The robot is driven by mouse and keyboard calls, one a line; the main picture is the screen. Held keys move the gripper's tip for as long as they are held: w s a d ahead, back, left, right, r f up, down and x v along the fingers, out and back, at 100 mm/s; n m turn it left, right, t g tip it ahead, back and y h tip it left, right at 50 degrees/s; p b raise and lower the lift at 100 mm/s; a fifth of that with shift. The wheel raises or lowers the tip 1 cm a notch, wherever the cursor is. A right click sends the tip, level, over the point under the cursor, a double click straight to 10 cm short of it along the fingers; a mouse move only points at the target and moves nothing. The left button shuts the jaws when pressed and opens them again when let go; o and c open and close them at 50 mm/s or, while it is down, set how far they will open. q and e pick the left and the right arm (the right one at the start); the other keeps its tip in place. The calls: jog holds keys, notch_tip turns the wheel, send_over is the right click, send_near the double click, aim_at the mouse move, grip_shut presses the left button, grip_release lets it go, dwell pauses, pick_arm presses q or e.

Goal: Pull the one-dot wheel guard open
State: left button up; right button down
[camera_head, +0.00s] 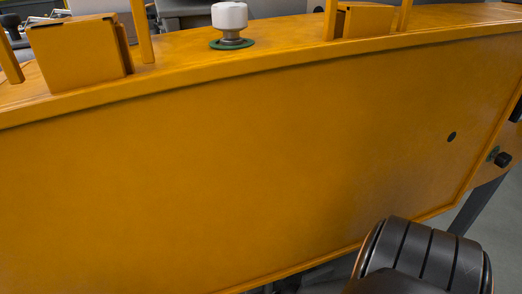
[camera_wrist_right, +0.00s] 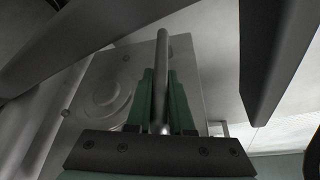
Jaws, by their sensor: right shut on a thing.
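In the right wrist view, my right gripper (camera_wrist_right: 160,82) has its two green fingers closed on the sides of a slim grey bar (camera_wrist_right: 162,48). The bar runs up past the fingertips. Behind it is a pale grey plate (camera_wrist_right: 125,65) with a round raised ring on its left part. I cannot tell for sure whether this bar and plate belong to the one-dot wheel guard, as no dot mark is clear there. The right gripper does not show in the head view. My left gripper is in neither view.
A large orange machine panel (camera_head: 220,170) fills the head view, with one dark round spot (camera_head: 451,136) at right. On its top ledge are a white knob (camera_head: 229,16) and orange boxes (camera_head: 75,52). A dark knob (camera_head: 502,159) sticks out at the right edge.

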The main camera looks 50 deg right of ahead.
jog(key=shift+s+a+f, duration=0.2)
jog(key=shift+s+a, duration=0.1)
jog(key=shift+s, duration=0.2)
jog(key=c, duration=0.9)
grip_release()
jog(key=shift+o, duration=0.5)
jog(key=shift+w+d+r, duration=0.1)
jog(key=shift+w+d, duration=0.05)
jog(key=shift+w, duration=0.05)
